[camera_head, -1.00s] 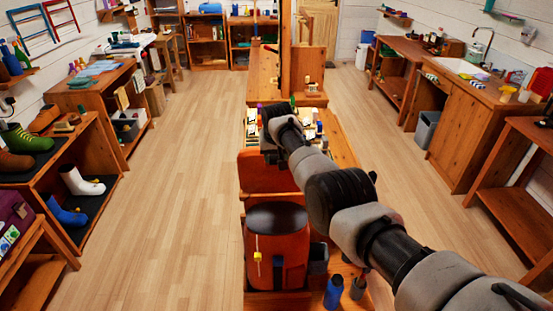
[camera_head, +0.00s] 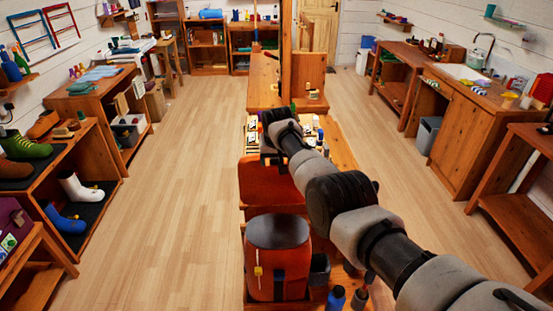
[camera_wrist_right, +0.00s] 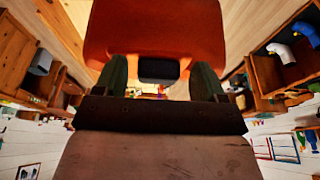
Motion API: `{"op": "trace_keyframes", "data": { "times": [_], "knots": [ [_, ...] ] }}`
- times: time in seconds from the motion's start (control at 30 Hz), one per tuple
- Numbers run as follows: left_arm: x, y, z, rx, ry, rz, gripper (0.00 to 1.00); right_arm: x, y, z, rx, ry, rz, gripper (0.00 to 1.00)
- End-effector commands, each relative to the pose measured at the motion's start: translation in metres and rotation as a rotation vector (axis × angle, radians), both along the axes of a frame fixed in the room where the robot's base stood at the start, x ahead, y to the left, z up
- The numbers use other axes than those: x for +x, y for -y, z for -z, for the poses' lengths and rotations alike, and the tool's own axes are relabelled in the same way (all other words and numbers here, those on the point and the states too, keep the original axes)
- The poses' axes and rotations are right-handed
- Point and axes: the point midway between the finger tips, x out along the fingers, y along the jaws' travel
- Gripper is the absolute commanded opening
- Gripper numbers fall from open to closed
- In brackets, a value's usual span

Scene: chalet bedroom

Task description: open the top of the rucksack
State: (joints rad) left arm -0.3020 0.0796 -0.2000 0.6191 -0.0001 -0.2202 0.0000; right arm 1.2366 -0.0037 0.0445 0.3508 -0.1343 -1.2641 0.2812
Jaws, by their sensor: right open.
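The rucksack (camera_head: 268,276) stands upright low in the middle of the head view. It is orange-brown with a dark, closed-looking top (camera_head: 277,231), a yellow tag on its front and dark straps. My right gripper (camera_head: 268,148) is beyond the rucksack, above the bench; my own wrist partly hides it. In the right wrist view its two dark green fingers (camera_wrist_right: 160,80) stand apart with nothing seen held between them. An orange panel (camera_head: 268,181) stands just behind the rucksack, below my gripper; I cannot tell if it belongs to it. My left gripper is out of view.
A blue bottle (camera_head: 336,298) stands right of the rucksack. The long wooden bench (camera_head: 343,152) with small items runs away behind it. Boot shelves (camera_head: 100,198) line the left, and a sink counter (camera_head: 452,120) the right. The floor (camera_head: 175,200) on the left is clear.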

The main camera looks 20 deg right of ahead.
Motion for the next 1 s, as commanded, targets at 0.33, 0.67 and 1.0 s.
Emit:
{"op": "trace_keyframes", "data": {
  "times": [0.33, 0.67, 1.0],
  "knots": [
    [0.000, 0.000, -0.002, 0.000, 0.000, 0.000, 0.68, -0.002, -0.001, 0.000, 0.001, -0.007, 0.000, 0.72],
    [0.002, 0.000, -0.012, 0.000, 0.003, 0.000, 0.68, -0.013, -0.005, -0.035, 0.001, -0.002, 0.000, 0.72],
    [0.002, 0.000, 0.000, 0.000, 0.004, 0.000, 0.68, -0.031, -0.010, -0.087, 0.000, 0.000, -0.001, 0.72]
  ]
}}
